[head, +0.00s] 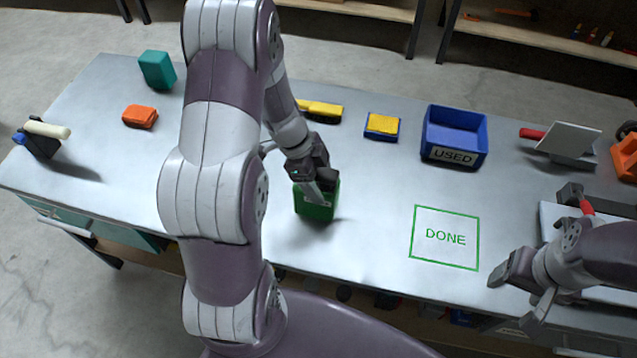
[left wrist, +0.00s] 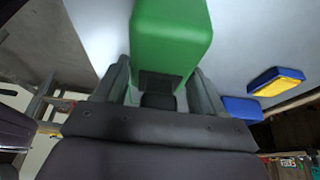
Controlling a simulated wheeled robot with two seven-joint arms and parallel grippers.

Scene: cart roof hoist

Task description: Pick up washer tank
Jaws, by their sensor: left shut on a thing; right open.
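A green block-shaped thing, which I take to be the washer tank (head: 314,208), is at the middle of the grey table in the head view. It also fills the upper middle of the left wrist view (left wrist: 170,38). My left gripper (head: 318,186) is shut on it from above, with one finger on each side in the left wrist view. A dark shadow lies by its lower edge; I cannot tell whether it touches the table. My right gripper (head: 518,290) is open and empty over the table's right front edge.
A green square marked DONE (head: 445,237) is clear. A blue bin marked USED (head: 454,136) stands behind it. A blue and yellow sponge (head: 382,126), a yellow brush (head: 320,110), an orange block (head: 140,116) and a teal block (head: 157,70) lie around the table.

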